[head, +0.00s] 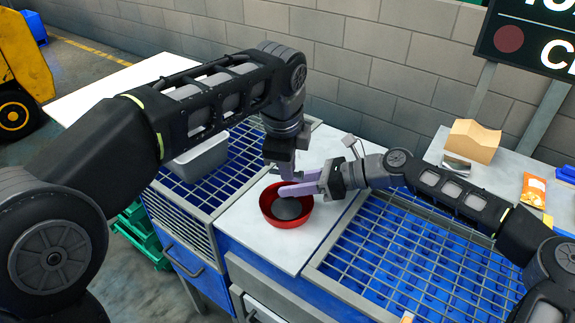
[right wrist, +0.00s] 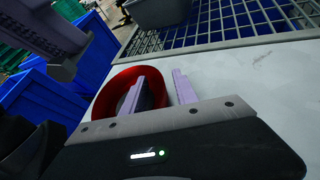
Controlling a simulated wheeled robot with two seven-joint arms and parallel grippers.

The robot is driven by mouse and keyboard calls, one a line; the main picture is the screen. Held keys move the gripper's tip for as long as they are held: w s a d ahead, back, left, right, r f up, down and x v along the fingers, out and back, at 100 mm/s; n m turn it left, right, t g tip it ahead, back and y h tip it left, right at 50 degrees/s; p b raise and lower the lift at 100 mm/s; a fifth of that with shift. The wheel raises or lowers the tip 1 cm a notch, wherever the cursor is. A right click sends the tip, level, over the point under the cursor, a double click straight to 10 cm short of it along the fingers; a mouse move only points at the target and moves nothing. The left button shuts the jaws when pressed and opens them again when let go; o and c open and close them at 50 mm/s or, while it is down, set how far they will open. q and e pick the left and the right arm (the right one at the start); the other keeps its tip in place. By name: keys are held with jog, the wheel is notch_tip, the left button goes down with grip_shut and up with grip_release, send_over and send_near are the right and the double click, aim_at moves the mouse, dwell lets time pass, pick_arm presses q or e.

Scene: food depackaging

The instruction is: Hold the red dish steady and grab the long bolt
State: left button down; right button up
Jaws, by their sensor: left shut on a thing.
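The red dish (head: 269,210) is on the white worktop between two wire-grid bins, with a dark grey round shape inside it. My left gripper (head: 287,174) comes down from above and is shut at the far rim of the dish; its fingertips are partly hidden. My right gripper (head: 290,189) reaches in from the right, level, with its fingers at the dish. I cannot make out a long bolt.
A grey tub (head: 200,157) sits on the left wire grid. The right wire grid (head: 400,255) covers a blue bin. A cardboard box (head: 472,142) and an orange packet (head: 534,190) are on the right table. The worktop in front of the dish is clear.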

jog(key=shift+d+r, duration=0.1)
jog(key=v, duration=1.2)
jog(key=shift+s, duration=0.1)
